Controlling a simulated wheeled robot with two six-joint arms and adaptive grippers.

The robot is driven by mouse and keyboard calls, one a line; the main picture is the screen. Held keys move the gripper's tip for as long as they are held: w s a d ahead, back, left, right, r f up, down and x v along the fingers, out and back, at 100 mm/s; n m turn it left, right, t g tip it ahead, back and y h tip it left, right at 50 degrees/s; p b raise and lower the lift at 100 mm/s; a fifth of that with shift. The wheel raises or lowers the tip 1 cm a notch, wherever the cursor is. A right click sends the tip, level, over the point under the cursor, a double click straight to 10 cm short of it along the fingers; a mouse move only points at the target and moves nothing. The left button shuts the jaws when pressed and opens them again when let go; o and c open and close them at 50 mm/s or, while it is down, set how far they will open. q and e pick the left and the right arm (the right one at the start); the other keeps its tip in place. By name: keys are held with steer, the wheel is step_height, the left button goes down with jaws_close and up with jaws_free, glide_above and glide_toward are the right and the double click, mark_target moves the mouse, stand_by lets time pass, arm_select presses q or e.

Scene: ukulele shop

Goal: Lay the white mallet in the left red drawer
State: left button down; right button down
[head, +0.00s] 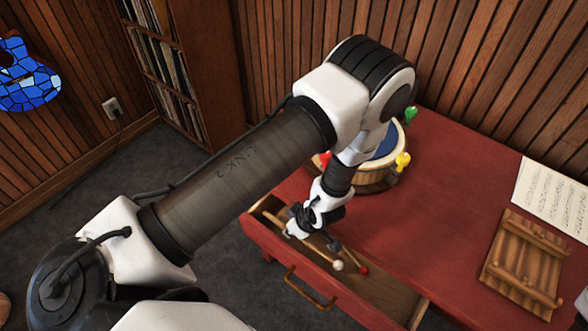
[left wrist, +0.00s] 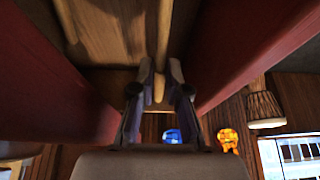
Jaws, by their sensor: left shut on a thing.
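The left red drawer (head: 270,240) is pulled open at the front of the red table (head: 450,190). The white mallet's pale round head (head: 338,265) shows over the drawer. My left gripper (head: 330,240) is down at the drawer, shut on the white mallet's handle. In the left wrist view a pale stick (left wrist: 159,90) stands between my left fingers (left wrist: 160,80), with red drawer walls on both sides. I cannot tell whether the mallet touches the drawer floor.
A red-headed mallet (head: 364,271) lies in the drawer beside the white one. A round wooden tub (head: 375,178) with coloured pegs stands behind my left gripper. A slatted wooden piece (head: 522,265) and sheet music (head: 552,197) lie at the right. The tabletop between is clear.

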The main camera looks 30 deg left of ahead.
mark_target(288, 240)
arm_select(q)
step_height(288, 240, down, 5)
steer(key=shift+s+d+r, duration=0.1)
steer(key=shift+d+r, duration=0.05)
steer(key=shift+r, duration=0.05)
steer(key=shift+f, duration=0.25)
steer(key=c, duration=1.2)
jaws_free()
steer(key=shift+f, duration=0.1)
